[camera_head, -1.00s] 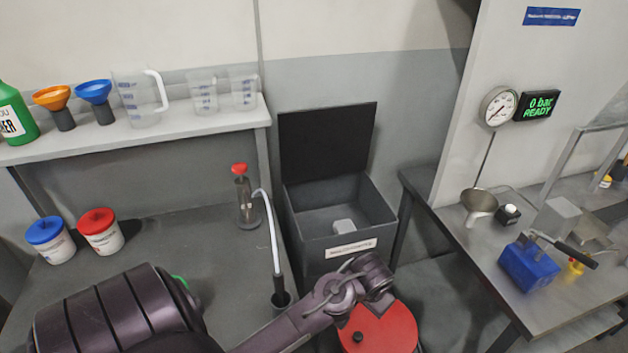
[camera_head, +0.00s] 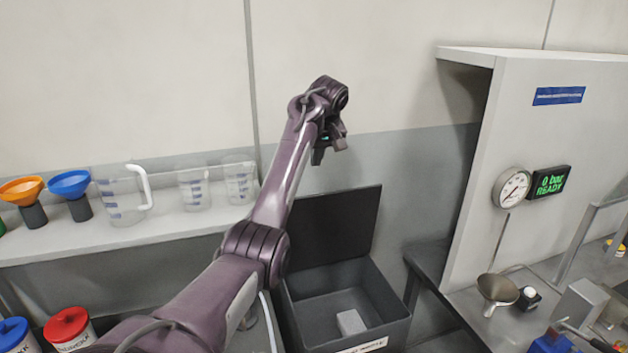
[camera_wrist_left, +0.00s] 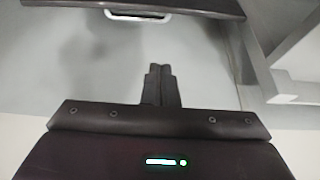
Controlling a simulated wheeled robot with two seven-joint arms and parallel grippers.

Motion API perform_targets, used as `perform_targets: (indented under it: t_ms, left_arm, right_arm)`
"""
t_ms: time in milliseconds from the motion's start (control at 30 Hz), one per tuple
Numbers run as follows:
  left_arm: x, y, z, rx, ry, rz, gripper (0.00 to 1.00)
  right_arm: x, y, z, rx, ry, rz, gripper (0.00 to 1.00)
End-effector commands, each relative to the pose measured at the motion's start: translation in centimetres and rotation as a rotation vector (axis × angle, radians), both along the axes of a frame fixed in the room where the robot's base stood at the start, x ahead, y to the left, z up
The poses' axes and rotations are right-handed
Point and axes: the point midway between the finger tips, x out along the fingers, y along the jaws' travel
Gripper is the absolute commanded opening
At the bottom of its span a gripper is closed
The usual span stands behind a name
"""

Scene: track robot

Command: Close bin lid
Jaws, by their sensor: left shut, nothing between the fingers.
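The dark grey bin (camera_head: 300,300) stands on the floor between the bench and the right-hand table. Its black lid (camera_head: 335,225) is open and stands upright along the back edge. A light grey block (camera_head: 350,322) lies inside the bin. My left gripper (camera_head: 328,152) is raised in front of the wall, above the lid and apart from it in the picture. Its fingers are together and empty; they also show in the left wrist view (camera_wrist_left: 160,84). In that view a dark edge, probably the lid (camera_wrist_left: 190,8), crosses the top. My right gripper is not in view.
A shelf at left holds measuring jugs (camera_head: 122,195) and funnels (camera_head: 70,184). Red-lidded (camera_head: 68,328) and blue-lidded tubs sit below. At right, a panel with a gauge (camera_head: 512,188) rises above a cluttered table (camera_head: 470,302). The wall behind the lid is close.

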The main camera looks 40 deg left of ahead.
Motion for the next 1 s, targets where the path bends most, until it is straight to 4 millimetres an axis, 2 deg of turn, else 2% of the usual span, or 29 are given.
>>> perform_targets:
  t_ms: [167,633,1000]
  left_arm:
    - [0.2,0.9,-1.3,-0.004,0.004,0.005,0.00]
    - [1.8,3.8,-8.6,-0.003,0.002,0.004,0.00]
    - [0.5,0.9,-8.8,-0.003,-0.001,-0.001,0.00]
  right_arm:
    - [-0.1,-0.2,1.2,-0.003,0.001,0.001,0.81]
    - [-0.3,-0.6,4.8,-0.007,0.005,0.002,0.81]
    - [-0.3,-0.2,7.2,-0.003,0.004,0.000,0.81]
